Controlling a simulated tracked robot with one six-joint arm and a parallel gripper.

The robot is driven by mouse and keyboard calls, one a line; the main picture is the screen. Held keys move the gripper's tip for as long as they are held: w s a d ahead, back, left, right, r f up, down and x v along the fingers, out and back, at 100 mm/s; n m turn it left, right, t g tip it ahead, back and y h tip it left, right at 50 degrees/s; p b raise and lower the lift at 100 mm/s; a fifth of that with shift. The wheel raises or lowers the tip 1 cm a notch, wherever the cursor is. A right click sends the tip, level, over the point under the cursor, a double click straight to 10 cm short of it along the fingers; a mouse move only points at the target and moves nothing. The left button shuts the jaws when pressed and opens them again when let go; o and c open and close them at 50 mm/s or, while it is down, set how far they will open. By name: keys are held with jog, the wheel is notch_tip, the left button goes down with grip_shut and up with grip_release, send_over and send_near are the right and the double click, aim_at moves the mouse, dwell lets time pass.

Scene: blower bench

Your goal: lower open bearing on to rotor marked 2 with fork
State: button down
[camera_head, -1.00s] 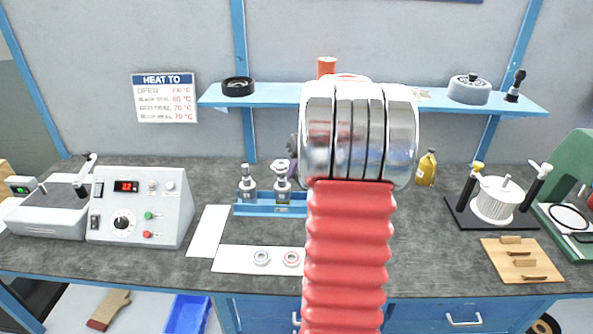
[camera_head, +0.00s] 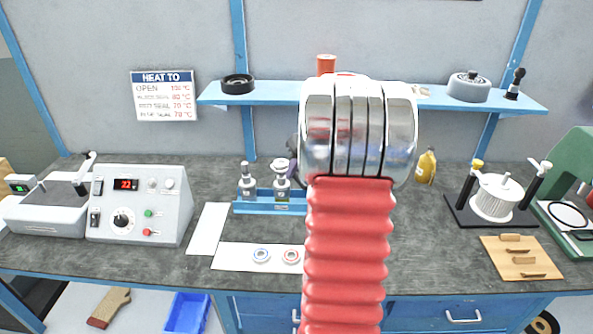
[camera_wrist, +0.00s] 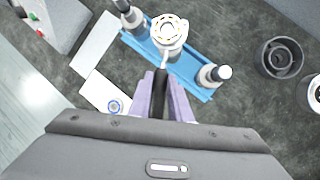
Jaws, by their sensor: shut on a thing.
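My gripper (camera_wrist: 164,82) is shut on the dark handle of the fork (camera_wrist: 160,92), between its purple fingers. The fork's pale end reaches to the open bearing (camera_wrist: 168,30), a light metal ring showing its balls. The ring is at the top of the middle rotor (camera_head: 282,188) in the blue rack (camera_head: 262,207); I cannot tell if it is seated or just above. Another rotor (camera_head: 247,186) stands to its left, and a third (camera_wrist: 213,75) shows in the wrist view. No number is readable on any rotor. My arm hides most of the gripper in the head view.
A blue-ringed bearing (camera_head: 261,256) and a red-ringed one (camera_head: 290,257) lie on a white sheet (camera_head: 232,258). A control box (camera_head: 140,208) stands left. A yellow bottle (camera_head: 426,167), a white coil stand (camera_head: 496,200) and a wooden board (camera_head: 521,258) are right.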

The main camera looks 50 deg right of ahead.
jog(key=shift+a+f, duration=0.1)
jog(key=shift+f, duration=1.65)
dwell(1.2)
jog(key=shift+f, duration=1.1)
dwell(1.0)
jog(key=shift+s, duration=0.35)
jog(key=shift+s+a, duration=0.3)
jog(key=shift+s, duration=0.35)
jog(key=shift+s+a+f, duration=0.1)
jog(key=shift+s+a, duration=0.05)
jog(key=shift+s, duration=0.15)
jog(key=shift+s+a, duration=0.15)
jog(key=shift+s, duration=0.15)
jog(key=shift+s+a+f, duration=0.1)
jog(key=shift+s+a, duration=0.15)
jog(key=shift+s, duration=0.4)
jog(key=shift+s+a, duration=0.15)
jog(key=shift+s, duration=0.15)
